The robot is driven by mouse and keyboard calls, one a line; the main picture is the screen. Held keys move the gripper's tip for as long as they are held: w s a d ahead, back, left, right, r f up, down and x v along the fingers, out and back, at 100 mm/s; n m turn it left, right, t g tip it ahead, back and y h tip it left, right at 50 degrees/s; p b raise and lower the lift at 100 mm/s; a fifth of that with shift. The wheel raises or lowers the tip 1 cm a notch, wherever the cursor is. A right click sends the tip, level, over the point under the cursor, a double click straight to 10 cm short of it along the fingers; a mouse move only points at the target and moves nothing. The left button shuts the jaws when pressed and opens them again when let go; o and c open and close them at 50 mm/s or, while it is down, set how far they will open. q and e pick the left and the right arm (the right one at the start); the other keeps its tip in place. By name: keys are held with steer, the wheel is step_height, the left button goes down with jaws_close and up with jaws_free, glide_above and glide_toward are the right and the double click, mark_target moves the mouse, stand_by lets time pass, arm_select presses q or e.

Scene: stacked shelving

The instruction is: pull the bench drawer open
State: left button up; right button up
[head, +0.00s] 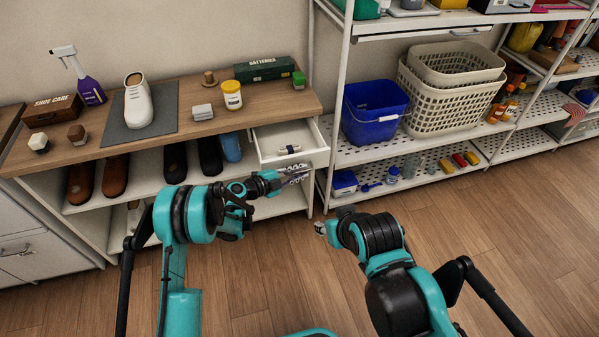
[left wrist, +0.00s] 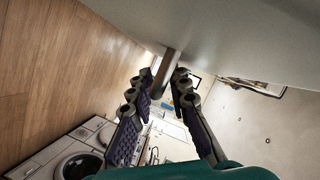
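The bench (head: 225,92) stands at the left with a wooden top. Its white drawer (head: 262,133), at the right end under the top, stands pulled out, and a small dark and pale item (head: 289,149) lies inside. My left gripper (head: 296,173) is at the drawer's front. In the left wrist view, a brown bar-like handle (left wrist: 165,73) stands between the fingers of my left gripper (left wrist: 164,82), against a pale panel. I cannot tell whether both fingers touch it. My right gripper (head: 321,228) is low over the floor, mostly hidden by its own wrist.
A spray bottle (head: 86,77), white shoe (head: 138,102) and yellow-labelled tub (head: 232,95) stand on the bench top. Several shoes fill the shelf below. A metal rack with a blue bin (head: 374,112) and cream baskets (head: 450,104) stands close right of the drawer. The wooden floor in front is clear.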

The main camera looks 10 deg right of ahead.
arm_select(q)
steer(key=v, duration=1.2)
stand_by(0.3)
steer(key=s+a+r+n+y, duration=0.7)
steer(key=s+a+r+n, duration=0.15)
steer(key=r+n, duration=0.4)
steer(key=s+a+r+n+t+y, duration=0.1)
steer(key=s+a+r+n+y, duration=0.1)
steer(key=s+a+n+y, duration=0.5)
steer(key=s+a+n, duration=0.5)
steer(key=s+a, duration=0.4)
steer(key=s, duration=0.3)
steer(key=shift+a+r+n, duration=0.2)
steer(key=shift+a+n, duration=0.05)
steer(key=shift+n, duration=0.1)
